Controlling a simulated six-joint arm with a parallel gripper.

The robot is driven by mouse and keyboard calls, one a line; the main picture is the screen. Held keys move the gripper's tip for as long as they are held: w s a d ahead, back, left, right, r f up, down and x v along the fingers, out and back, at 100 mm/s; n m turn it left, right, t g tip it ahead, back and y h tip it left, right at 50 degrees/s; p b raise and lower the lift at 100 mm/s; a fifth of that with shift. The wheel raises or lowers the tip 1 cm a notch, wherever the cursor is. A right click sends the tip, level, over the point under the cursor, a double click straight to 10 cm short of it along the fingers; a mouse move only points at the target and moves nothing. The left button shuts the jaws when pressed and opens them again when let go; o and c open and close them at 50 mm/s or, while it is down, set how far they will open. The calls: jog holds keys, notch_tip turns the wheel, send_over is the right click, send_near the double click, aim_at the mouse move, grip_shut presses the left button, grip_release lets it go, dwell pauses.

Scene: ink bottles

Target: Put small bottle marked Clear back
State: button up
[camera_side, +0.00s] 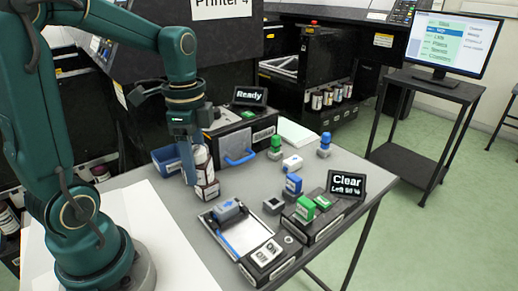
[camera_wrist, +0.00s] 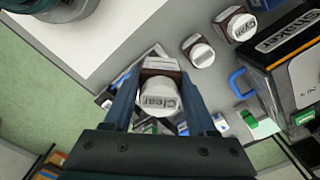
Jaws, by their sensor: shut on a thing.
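The small bottle marked Clear (camera_wrist: 158,98) shows in the wrist view, with a white cap and a brown label band. My gripper (camera_wrist: 161,92) is shut on it, a finger on each side. In the side view my gripper (camera_side: 188,172) points down over the table's left part, by a group of white-and-brown bottles (camera_side: 207,190). These overlap there, so I cannot tell the held one's base clearly. In the wrist view, a bottle marked Cyan (camera_wrist: 235,23) and another white-capped bottle (camera_wrist: 199,51) stand apart from the held one.
The black shaker (camera_side: 240,143) with a blue handle stands behind. A blue bin (camera_side: 167,160) is left of it. A tray (camera_side: 240,238), a scale with a Clear display (camera_side: 347,187), and green and blue stoppered items (camera_side: 275,146) fill the right side.

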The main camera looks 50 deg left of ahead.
jog(key=w+d+f, duration=0.1)
jog(key=d+f, duration=0.1)
jog(key=d, duration=0.1)
jog(key=w+d+f, duration=0.1)
jog(key=d+f, duration=0.1)
jog(key=d, duration=0.1)
jog(key=w+d+f, duration=0.1)
jog(key=d+f, duration=0.1)
jog(key=d, duration=0.1)
jog(key=shift+w+d+f, duration=0.1)
jog(key=shift+w+d, duration=0.05)
jog(key=shift+d, duration=0.15)
jog(key=shift+f, duration=1.95)
jog(key=o, duration=1.1)
jog(key=shift+f, duration=0.1)
